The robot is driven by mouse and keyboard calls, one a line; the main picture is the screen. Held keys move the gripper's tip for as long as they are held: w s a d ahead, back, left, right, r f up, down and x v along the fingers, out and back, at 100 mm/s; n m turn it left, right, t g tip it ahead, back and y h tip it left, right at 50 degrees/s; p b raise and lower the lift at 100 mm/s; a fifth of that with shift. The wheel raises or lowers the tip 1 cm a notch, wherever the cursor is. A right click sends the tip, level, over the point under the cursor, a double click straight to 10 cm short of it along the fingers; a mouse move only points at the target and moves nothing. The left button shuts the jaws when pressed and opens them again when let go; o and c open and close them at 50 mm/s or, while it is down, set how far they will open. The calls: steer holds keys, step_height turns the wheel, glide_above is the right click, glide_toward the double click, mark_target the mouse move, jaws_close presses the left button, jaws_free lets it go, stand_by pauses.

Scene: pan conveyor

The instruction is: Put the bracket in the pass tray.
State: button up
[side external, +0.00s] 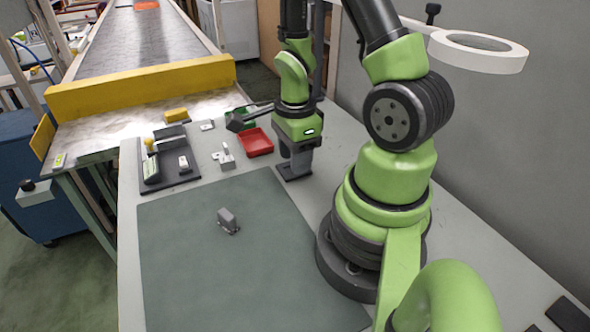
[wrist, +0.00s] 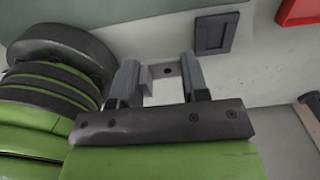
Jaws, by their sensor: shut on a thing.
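My gripper (wrist: 160,75) is shut on a pale grey bracket (wrist: 166,69); a flat part with a hole shows between the fingers in the wrist view. In the side view, my gripper (side external: 296,158) is low over the bench, right of the trays, and the bracket cannot be made out there. A green tray (side external: 250,112) lies behind the red tray, partly covered by a dark bar and head. I cannot read any pass label.
The red tray (side external: 257,141) is left of my gripper and shows in the wrist view (wrist: 300,10). A dark square plate (wrist: 214,33) lies close by. A grey part (side external: 228,219) stands on the green mat (side external: 180,265). A dark board (side external: 171,171) and small fixture (side external: 226,158) are left.

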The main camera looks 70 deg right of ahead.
steer(key=shift+r, duration=0.85)
steer(key=shift+w, duration=0.1)
steer(key=w+a+r+n, duration=0.4)
steer(key=w+a+n, duration=0.1)
steer(key=n, duration=0.9)
steer(key=w+a+r+n, duration=0.4)
steer(key=w+n, duration=0.2)
steer(key=n, duration=0.7)
steer(key=m, duration=0.9)
glide_above(308, 186)
step_height(308, 186, down, 8)
steer(key=shift+s+f, duration=0.1)
steer(key=shift+f, duration=4.75)
steer(key=shift+f, duration=0.1)
